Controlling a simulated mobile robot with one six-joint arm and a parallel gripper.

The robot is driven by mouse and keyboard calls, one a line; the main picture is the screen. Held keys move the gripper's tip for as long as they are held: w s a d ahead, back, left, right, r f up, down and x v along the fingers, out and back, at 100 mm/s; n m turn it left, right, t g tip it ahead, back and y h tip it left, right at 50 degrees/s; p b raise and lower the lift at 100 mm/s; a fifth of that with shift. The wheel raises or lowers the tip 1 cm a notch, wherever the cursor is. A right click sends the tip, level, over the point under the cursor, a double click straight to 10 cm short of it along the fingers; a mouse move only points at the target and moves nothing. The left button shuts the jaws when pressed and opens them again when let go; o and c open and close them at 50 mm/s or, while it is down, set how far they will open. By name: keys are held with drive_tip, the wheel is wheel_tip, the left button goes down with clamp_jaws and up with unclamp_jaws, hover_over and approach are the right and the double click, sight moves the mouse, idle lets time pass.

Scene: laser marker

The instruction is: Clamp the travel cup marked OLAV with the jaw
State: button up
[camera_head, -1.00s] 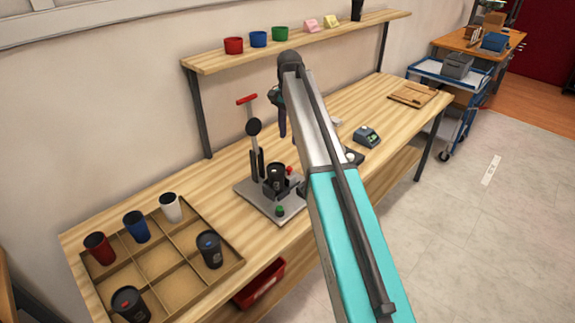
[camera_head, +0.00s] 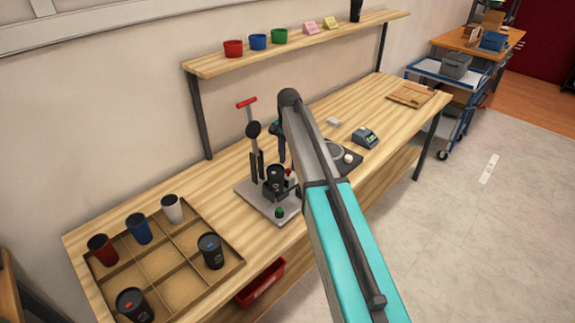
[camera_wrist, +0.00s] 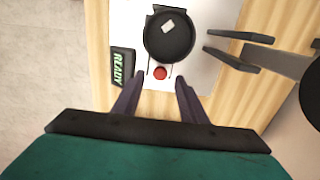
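A black travel cup (camera_head: 275,176) stands upright on the grey plate of the marking station (camera_head: 256,200); its name cannot be read. The wrist view shows the cup from above (camera_wrist: 168,40), with a small white label on its dark lid. The dark jaw parts (camera_head: 279,190) surround its lower body in the head view; whether they press on it cannot be told. My gripper (camera_wrist: 157,98) is open and empty, its two fingers apart above the station beside the cup. A red knob (camera_wrist: 160,73) lies between the cup and my fingertips. In the head view my arm partly hides the gripper.
A red-handled lever (camera_head: 247,103) rises behind the cup. A READY display (camera_wrist: 122,67) sits beside the cup. A divided tray (camera_head: 165,263) with several cups is at left. A shelf (camera_head: 355,30) hangs above.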

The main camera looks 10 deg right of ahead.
sight(288, 170)
drive_tip(key=shift+f+p, duration=0.3)
drive_tip(key=shift+f, duration=1.25)
